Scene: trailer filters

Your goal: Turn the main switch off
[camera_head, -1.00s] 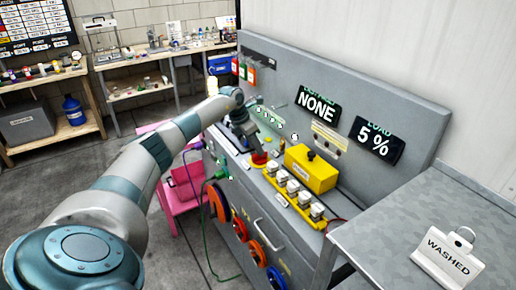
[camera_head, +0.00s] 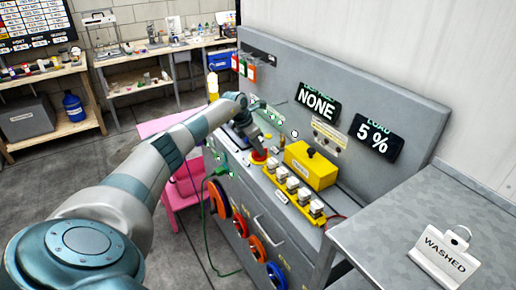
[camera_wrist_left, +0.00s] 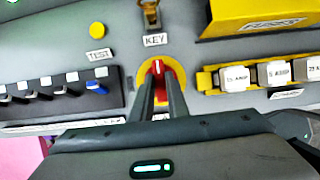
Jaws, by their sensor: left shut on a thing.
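The main switch is a red knob (camera_wrist_left: 158,68) on a round yellow plate (camera_wrist_left: 144,78) on the grey panel. My left gripper (camera_wrist_left: 160,84) is shut on the red knob, with one finger on each side of it. In the head view the red and yellow of the switch (camera_head: 259,157) show just below my left gripper (camera_head: 252,143), which reaches down to it from the left. The fingers hide part of the knob in the wrist view. My right gripper is in neither view.
A key switch (camera_wrist_left: 150,15) labelled KEY sits above the knob. A row of test switches (camera_wrist_left: 60,90) is to its left. A yellow fuse box (camera_head: 311,167) and several white fuses (camera_head: 293,186) stand to its right. Displays read NONE (camera_head: 316,103) and 5 % (camera_head: 376,138).

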